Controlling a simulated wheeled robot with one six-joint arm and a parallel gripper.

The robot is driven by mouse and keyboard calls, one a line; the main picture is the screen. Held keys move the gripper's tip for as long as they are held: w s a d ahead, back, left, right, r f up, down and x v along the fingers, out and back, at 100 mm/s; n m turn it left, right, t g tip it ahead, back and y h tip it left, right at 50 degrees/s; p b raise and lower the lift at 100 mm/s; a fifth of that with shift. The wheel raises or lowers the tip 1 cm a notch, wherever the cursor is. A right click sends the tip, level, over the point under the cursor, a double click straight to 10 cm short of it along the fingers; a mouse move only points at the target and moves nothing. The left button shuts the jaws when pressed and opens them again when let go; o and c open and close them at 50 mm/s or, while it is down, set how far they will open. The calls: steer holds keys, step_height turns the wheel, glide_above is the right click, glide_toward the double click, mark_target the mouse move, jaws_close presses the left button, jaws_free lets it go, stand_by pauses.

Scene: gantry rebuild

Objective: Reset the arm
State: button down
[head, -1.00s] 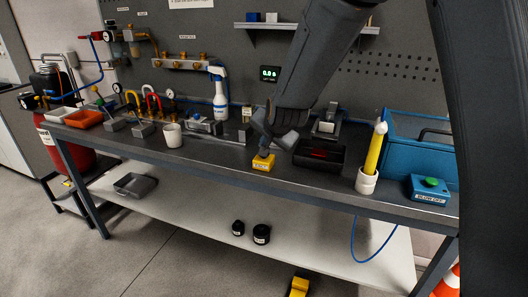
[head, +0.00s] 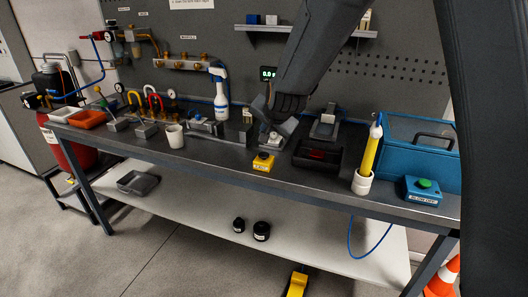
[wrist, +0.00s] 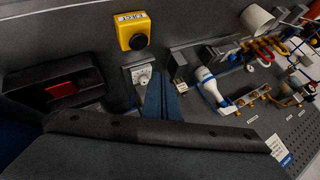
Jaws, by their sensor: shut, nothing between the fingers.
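My gripper (head: 268,130) hangs over the workbench (head: 225,157), behind the yellow button box (head: 263,162). In the wrist view, my gripper (wrist: 162,78) has its dark fingers together with nothing between them. The yellow box with its black button (wrist: 138,41) is beyond the fingertips in that view, apart from them. A small grey device with a pale round face (wrist: 143,76) shows beside the fingertips. My arm comes down from the upper right in the head view and hides part of the back panel.
A black tray with a red piece (head: 318,155) is right of my gripper. A white holder with a yellow stick (head: 363,183), a blue box with a green button (head: 423,190) and a blue case stand farther right. A white mug (head: 175,136) and spray bottle (head: 221,100) stand left.

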steer(key=shift+f, duration=0.1)
steer(key=s+d+f+n+g+h, duration=0.1)
steer(key=s+d+f+n+g, duration=0.1)
steer(key=s+d, duration=0.4)
steer(key=s+d+f+n+g, duration=0.2)
steer(key=s+d, duration=0.5)
steer(key=s, duration=0.8)
steer(key=s+d+f+n+g+h, duration=0.1)
steer(key=s+d+f+g, duration=0.2)
steer(key=s+d, duration=0.3)
steer(key=s, duration=0.4)
steer(key=shift+s+d+n+g+h, duration=0.3)
steer(key=shift+d+n, duration=0.1)
stand_by(1.0)
